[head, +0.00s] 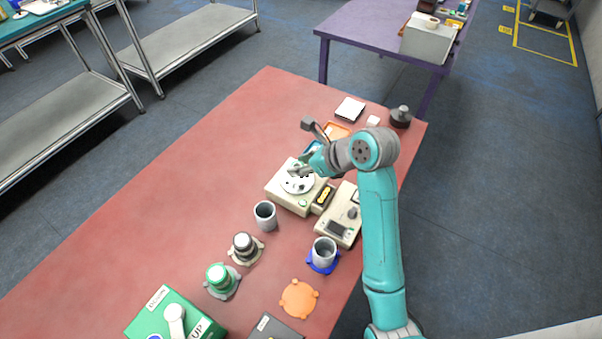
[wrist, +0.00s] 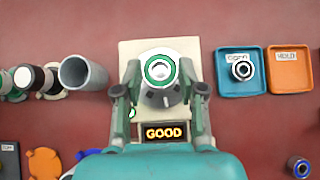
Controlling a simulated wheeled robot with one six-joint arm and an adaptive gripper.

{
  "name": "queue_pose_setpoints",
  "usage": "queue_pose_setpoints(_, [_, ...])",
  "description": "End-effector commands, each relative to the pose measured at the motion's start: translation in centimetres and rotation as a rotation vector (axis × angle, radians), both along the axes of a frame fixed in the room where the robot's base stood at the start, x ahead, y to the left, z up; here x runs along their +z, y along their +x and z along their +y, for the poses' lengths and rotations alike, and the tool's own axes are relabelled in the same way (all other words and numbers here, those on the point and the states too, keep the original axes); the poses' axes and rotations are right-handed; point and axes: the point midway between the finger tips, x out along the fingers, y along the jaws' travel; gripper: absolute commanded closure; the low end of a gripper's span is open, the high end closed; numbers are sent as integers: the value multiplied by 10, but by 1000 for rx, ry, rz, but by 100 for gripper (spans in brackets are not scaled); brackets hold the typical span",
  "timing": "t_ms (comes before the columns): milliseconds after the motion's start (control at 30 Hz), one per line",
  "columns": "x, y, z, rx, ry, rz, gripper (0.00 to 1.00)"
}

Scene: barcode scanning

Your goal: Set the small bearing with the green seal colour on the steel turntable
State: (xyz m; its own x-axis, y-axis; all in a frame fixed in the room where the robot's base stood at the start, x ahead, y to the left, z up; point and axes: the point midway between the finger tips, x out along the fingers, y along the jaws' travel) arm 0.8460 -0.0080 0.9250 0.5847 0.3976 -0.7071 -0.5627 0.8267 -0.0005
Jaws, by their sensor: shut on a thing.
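The bearing with the green seal (wrist: 159,68) is a small metal ring seen from above in the wrist view. My gripper (wrist: 160,77) is shut on it, with one finger at each side. The steel turntable (head: 297,186) is a round disc on a cream base; it also shows under the bearing in the wrist view (wrist: 160,99). I cannot tell whether the bearing touches the disc. In the head view my gripper (head: 300,170) is over the turntable, and the bearing is hard to make out. A small display (wrist: 164,133) by the base reads GOOD.
A blue tray (wrist: 224,84) with a bearing in it and an empty orange tray (wrist: 289,85) lie right of the turntable in the wrist view. A blue-ringed part (wrist: 299,168) lies below them. A grey cup (head: 265,218) and a cream device (head: 340,228) stand close by.

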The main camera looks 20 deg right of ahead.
Motion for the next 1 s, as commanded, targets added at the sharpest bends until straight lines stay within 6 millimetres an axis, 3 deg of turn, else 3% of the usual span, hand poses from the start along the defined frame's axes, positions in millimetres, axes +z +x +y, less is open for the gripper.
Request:
queue_pose_setpoints(333, [-37, 0, 0, 0, 1, 3, 100])
queue_pose_setpoints(733, [-42, 0, 0, 1, -1, 0, 100])
queue_pose_setpoints(767, [-42, 0, 0, 1, -1, 0, 58])
queue_pose_setpoints(800, [-42, 0, 0, 1, -1, 0, 48])
queue_pose_setpoints(867, [-42, 0, 0, 1, -1, 0, 35])
queue_pose_setpoints(1000, [-42, 0, 0, 1, -1, 0, 35])
